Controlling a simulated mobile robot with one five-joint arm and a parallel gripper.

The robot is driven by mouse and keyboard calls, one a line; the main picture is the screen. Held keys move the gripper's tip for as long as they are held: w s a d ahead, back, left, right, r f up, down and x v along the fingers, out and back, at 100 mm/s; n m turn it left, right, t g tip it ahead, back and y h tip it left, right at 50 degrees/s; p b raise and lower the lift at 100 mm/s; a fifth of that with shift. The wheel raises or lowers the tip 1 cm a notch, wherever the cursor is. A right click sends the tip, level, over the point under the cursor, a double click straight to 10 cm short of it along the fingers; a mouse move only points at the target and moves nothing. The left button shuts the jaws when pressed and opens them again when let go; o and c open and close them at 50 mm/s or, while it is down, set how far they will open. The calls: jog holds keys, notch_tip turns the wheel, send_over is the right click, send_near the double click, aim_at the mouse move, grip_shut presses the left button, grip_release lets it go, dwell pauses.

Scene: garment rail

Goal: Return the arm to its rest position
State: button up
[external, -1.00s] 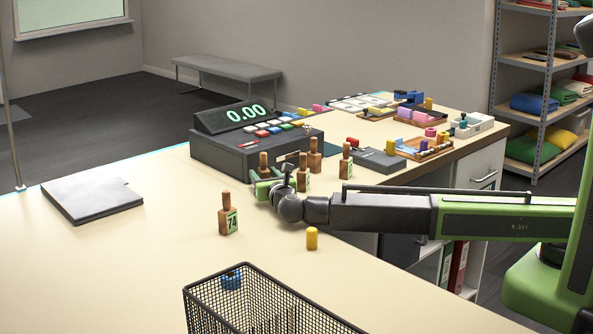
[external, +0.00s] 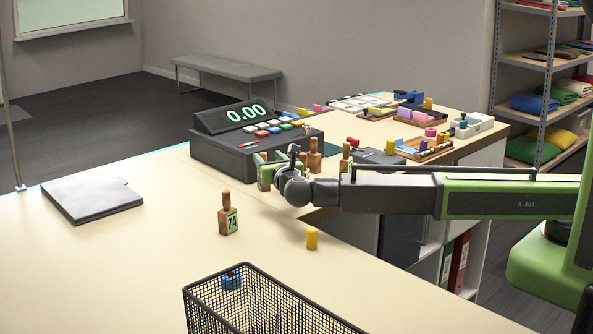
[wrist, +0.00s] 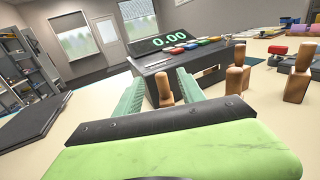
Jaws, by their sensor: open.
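My gripper (external: 264,170) is at the end of my green and dark grey arm, which reaches in from the right above the cream counter (external: 120,260). In the wrist view its two green fingers (wrist: 158,90) are apart. A wooden stamp (wrist: 164,88) shows between and beyond them. I cannot tell how near it is to the fingers, and they are not closed on it. Other wooden stamps (wrist: 298,75) stand to the right in the wrist view.
The cash register (external: 255,130) reading 0.00 stands just behind my gripper. A stamp marked 74 (external: 228,215), a yellow peg (external: 312,239) and a wire basket (external: 262,305) are nearer the camera. A grey folder (external: 92,199) lies at left. The left of the counter is mostly clear.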

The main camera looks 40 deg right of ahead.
jog(key=shift+r, duration=0.25)
